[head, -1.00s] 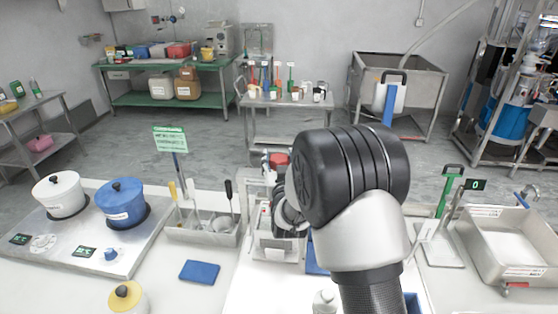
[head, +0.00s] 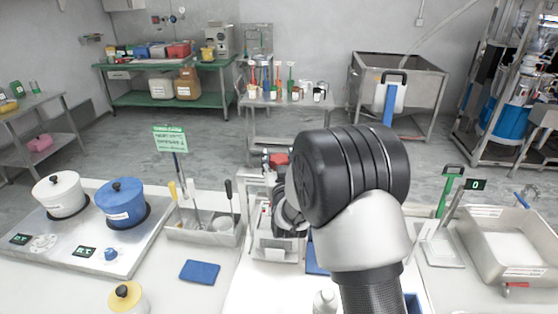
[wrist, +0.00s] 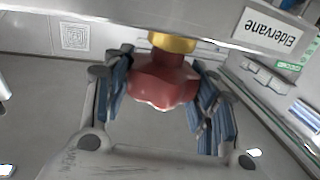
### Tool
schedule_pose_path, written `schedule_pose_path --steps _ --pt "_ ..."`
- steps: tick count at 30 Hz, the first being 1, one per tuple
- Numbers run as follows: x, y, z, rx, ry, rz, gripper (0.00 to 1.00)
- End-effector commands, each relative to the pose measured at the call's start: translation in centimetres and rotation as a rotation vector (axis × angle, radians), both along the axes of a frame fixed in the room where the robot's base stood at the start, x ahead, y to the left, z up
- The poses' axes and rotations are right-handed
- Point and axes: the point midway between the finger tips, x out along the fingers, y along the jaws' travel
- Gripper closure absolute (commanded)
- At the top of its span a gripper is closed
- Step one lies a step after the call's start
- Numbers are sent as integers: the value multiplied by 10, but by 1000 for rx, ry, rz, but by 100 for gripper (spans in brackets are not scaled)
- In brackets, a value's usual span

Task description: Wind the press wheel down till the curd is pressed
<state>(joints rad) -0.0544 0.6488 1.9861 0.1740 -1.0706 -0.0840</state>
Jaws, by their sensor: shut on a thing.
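The red press wheel (wrist: 163,84) has a lobed rim and sits below a brass collar (wrist: 173,42) under a metal crossbar in the wrist view. My gripper (wrist: 162,80) has its blue-padded fingers on either side of the wheel, closed on it. In the head view a bit of the red wheel (head: 279,159) shows at the top of the press (head: 258,222), beside my arm. My wrist covers much of the press, and my fingers are hidden there. I cannot make out the curd or how far it is pressed.
A steel caddy of tools (head: 205,234) stands left of the press, with a blue pad (head: 200,271) before it. White (head: 60,195) and blue (head: 122,203) pots stand on the hob at left. A steel basin (head: 510,243) and a scale reading 0 stand at right.

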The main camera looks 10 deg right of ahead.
Motion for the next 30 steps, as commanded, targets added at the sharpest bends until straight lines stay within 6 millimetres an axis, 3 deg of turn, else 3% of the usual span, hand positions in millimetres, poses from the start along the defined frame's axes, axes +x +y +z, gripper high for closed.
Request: schedule_pose_path --steps 10,11,12,20,30 --pt "0 0 0 0 0 -1 71" --pt "0 0 0 0 0 -1 47" --pt "0 0 0 0 0 -1 44" --pt "0 0 0 0 0 -1 27" --pt "-1 0 0 0 0 0 27"
